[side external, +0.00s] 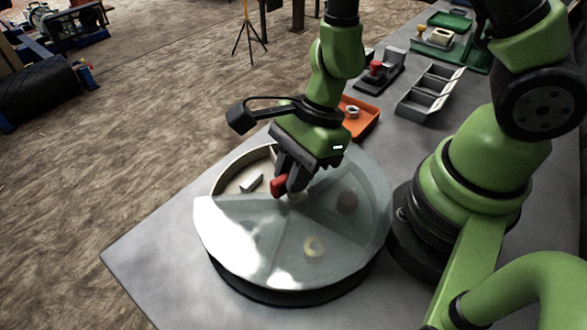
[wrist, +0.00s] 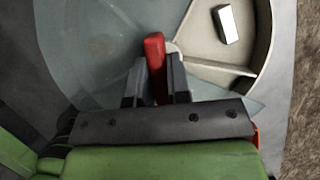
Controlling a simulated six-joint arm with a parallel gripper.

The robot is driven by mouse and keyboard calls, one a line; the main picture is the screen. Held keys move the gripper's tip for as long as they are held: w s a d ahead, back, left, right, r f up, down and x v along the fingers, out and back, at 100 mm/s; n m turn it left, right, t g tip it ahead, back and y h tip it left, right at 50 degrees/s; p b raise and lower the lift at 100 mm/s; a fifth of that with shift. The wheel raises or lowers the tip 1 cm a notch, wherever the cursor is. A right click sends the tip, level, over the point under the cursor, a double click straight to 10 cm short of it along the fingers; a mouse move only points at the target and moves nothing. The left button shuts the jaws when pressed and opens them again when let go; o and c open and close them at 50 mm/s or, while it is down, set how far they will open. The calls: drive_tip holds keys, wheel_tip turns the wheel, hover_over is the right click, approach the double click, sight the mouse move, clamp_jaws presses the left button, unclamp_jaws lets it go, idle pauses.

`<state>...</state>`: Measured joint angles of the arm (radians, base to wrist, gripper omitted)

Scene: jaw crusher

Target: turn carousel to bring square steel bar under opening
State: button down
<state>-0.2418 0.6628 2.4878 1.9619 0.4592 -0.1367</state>
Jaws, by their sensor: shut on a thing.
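The carousel (side external: 285,293) is a round drum under a translucent cover (side external: 250,235) with one wedge-shaped opening (side external: 232,178). A pale, block-shaped piece, apparently the square steel bar (side external: 252,183), lies in the compartment showing through that opening. It also shows at the upper right of the wrist view (wrist: 227,24). My gripper (side external: 291,180) is over the carousel's centre, shut on a red handle (side external: 278,185). In the wrist view the handle (wrist: 155,58) stands between my gripper's two fingers (wrist: 156,86). The fingers hide the handle's lower part.
A pale ring (side external: 314,247) and a dark round piece (side external: 347,202) show dimly through the cover. Behind are an orange tray (side external: 366,126) with a nut-like part, a grey divided bin (side external: 430,90) and a red-knobbed device (side external: 378,72). The table's front left corner is clear.

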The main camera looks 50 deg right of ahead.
drive_tip(key=shift+m, duration=0.4)
idle(0.3)
drive_tip(key=c, duration=1.1)
unclamp_jaws()
drive_tip(key=shift+v, duration=4.95)
drive_tip(key=shift+s, duration=0.1)
